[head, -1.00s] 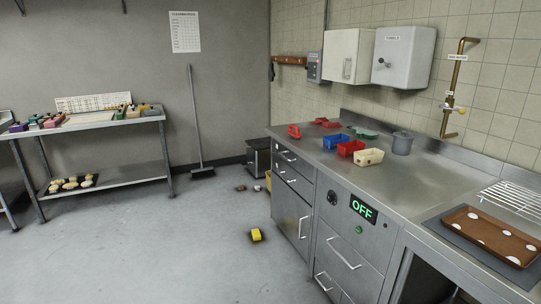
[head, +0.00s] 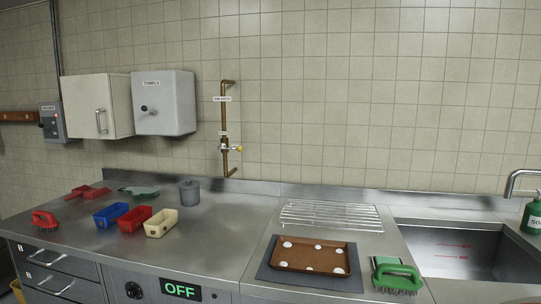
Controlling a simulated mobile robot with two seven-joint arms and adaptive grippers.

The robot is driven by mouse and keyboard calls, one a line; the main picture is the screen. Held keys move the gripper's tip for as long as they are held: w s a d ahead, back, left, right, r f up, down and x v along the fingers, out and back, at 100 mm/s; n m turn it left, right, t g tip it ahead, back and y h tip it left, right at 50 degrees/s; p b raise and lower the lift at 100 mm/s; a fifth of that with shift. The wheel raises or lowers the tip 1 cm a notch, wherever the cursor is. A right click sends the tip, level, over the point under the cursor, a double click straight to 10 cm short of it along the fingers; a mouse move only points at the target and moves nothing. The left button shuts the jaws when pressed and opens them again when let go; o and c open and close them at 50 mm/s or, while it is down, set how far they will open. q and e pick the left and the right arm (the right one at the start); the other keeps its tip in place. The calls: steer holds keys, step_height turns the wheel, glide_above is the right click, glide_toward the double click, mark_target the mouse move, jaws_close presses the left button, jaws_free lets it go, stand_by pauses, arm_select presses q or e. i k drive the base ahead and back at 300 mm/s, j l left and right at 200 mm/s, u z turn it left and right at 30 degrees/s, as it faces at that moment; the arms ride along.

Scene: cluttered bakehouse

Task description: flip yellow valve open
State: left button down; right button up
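The yellow valve (head: 238,149) is a small yellow-ended handle on a brass pipe (head: 225,115) fixed to the tiled wall, above the back of the steel counter. The handle points to the right, across the upright pipe. Small white labels sit on the pipe; their text is too small to read surely. Neither my left nor my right gripper shows in the head view.
The steel counter (head: 215,225) holds blue, red and cream tubs, a grey pot (head: 189,193), a wire rack (head: 330,215), a brown tray (head: 312,257) and a green brush (head: 396,275). A sink (head: 460,250) is at right. Counter below the valve is clear.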

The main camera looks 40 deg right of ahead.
mark_target(222, 147)
steer(key=i+j+z, duration=0.15)
steer(key=z, duration=0.2)
steer(key=i+j+z, duration=0.15)
steer(key=z, duration=0.2)
steer(key=i+j+z, duration=0.1)
steer(key=j+z, duration=0.25)
steer(key=i+j+z, duration=0.1)
steer(key=j+z, duration=1)
steer(key=j, duration=0.15)
